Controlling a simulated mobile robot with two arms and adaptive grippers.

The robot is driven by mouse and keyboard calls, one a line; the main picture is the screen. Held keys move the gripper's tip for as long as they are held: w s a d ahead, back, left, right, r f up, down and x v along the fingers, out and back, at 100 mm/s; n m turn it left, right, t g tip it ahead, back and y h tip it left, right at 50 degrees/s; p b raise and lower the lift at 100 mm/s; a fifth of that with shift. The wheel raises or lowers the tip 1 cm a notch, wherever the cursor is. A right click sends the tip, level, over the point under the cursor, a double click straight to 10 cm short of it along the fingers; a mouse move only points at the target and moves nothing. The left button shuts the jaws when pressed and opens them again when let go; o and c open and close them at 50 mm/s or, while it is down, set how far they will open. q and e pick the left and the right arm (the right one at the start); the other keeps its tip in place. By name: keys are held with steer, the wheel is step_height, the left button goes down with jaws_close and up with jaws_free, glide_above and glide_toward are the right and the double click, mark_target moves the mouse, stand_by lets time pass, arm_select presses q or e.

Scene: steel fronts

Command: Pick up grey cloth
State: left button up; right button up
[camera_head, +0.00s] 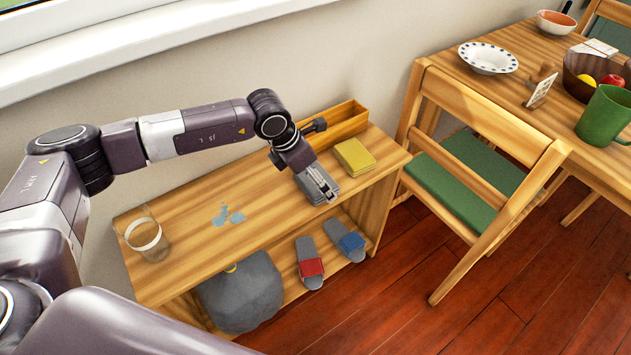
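The grey cloth (304,187) looks like a small folded pad near the front edge of the wooden bench top, just left of a folded yellow cloth (354,157). My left gripper (325,190) points down over the grey cloth and hides part of it. The fingers look at or very near the cloth; I cannot tell whether they touch it or are closed on it. My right gripper is not in view.
The wooden bench (260,235) holds a glass (149,240), a bluish spill (228,215) and a wooden tray (340,125). Sandals (310,262) and a grey bag-like item (243,293) sit on its lower shelf. A chair (470,190) and table (520,95) stand right.

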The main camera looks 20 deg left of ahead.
arm_select(q)
steer(key=c, duration=1.2)
step_height(320, 180, up, 9)
steer(key=shift+f, duration=0.1)
steer(key=shift+r, duration=0.6)
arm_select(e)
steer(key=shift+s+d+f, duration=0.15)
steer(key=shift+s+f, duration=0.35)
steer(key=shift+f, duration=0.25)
